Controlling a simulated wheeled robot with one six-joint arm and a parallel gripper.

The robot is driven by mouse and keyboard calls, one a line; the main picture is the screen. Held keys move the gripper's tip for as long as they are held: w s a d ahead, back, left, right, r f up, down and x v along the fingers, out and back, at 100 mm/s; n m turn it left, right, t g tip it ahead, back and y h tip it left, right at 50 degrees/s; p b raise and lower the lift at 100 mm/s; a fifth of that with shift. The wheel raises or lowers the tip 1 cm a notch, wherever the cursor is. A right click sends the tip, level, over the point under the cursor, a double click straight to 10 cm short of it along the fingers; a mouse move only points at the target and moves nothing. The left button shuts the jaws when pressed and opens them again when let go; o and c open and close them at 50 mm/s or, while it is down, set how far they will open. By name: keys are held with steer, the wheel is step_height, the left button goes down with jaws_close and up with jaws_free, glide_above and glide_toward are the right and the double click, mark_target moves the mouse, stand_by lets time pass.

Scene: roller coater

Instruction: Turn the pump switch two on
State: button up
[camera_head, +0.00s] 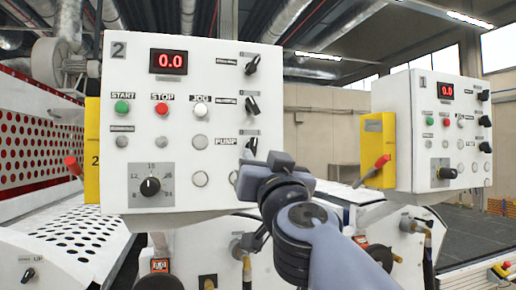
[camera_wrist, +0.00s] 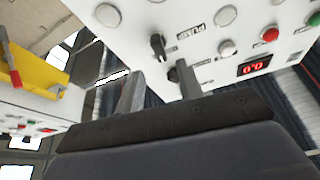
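The panel marked 2 (camera_head: 130,85) is a white box with the pump switch (camera_head: 251,146), a black knob to the right of the PUMP label. The knob looks tilted in the head view, with its lower part close to my gripper (camera_head: 272,162). In the wrist view the pump switch (camera_wrist: 157,45) stands out from the panel, just beyond the gap between the fingers of my gripper (camera_wrist: 160,72). The fingers are apart with nothing held between them. I cannot tell whether either finger touches the knob.
Two more black switches (camera_head: 252,105) (camera_head: 252,65) sit above the pump switch. A neighbouring switch (camera_wrist: 180,72) is close to one finger in the wrist view. Panel 1 (camera_head: 405,130) stands to the right, with a yellow box (camera_head: 375,140) and red lever on its side.

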mark_target(254, 146)
steer(key=p+x, duration=0.1)
steer(key=x, duration=0.5)
steer(key=shift+w+r, duration=0.15)
steer(key=shift+w, duration=0.05)
jaws_close()
